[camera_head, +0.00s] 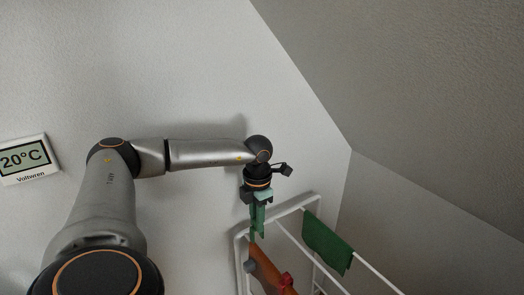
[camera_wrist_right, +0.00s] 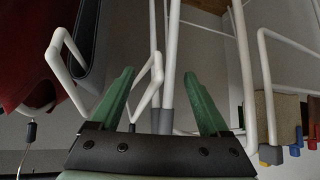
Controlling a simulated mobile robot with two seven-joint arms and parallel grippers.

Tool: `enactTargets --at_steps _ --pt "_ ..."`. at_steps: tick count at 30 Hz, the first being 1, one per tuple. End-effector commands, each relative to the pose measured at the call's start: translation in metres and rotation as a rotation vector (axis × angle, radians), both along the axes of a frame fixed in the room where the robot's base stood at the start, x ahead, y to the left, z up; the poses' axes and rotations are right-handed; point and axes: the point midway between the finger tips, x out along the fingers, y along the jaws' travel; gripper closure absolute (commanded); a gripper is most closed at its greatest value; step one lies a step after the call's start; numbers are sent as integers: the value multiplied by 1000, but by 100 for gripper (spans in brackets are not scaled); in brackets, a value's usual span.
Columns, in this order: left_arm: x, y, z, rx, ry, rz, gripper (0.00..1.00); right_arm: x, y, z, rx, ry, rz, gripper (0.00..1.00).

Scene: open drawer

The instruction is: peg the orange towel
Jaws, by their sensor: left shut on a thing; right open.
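The orange towel (camera_head: 268,268) hangs over a rod of the white drying rack (camera_head: 241,262) at the bottom of the head view, its lower part cut off. A red peg (camera_head: 287,280) sits on its right part, and a small grey piece (camera_head: 250,267) shows at its left edge. My left gripper (camera_head: 257,232) points down just above the towel's upper left end. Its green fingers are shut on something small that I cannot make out. My right gripper (camera_wrist_right: 165,90) shows in the right wrist view, its green fingers wide apart with nothing held between them.
A green towel (camera_head: 327,242) hangs on the rack to the right. In the right wrist view, white rack tubes run beyond and beside my right fingers. A dark red cloth (camera_wrist_right: 32,50) is at left. A beige cloth (camera_wrist_right: 284,118) with several coloured pegs (camera_wrist_right: 295,150) is at right.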

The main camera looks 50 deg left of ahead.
Motion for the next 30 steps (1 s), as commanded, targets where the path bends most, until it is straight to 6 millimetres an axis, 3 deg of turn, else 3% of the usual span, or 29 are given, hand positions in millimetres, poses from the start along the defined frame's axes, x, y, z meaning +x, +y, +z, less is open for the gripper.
enactTargets --at_steps 11,30 --pt "0 -1 -9 -1 1 0 100 0 0 0 0 0 0 21" --pt "0 -1 -53 0 1 1 100 0 0 0 0 0 0 21"
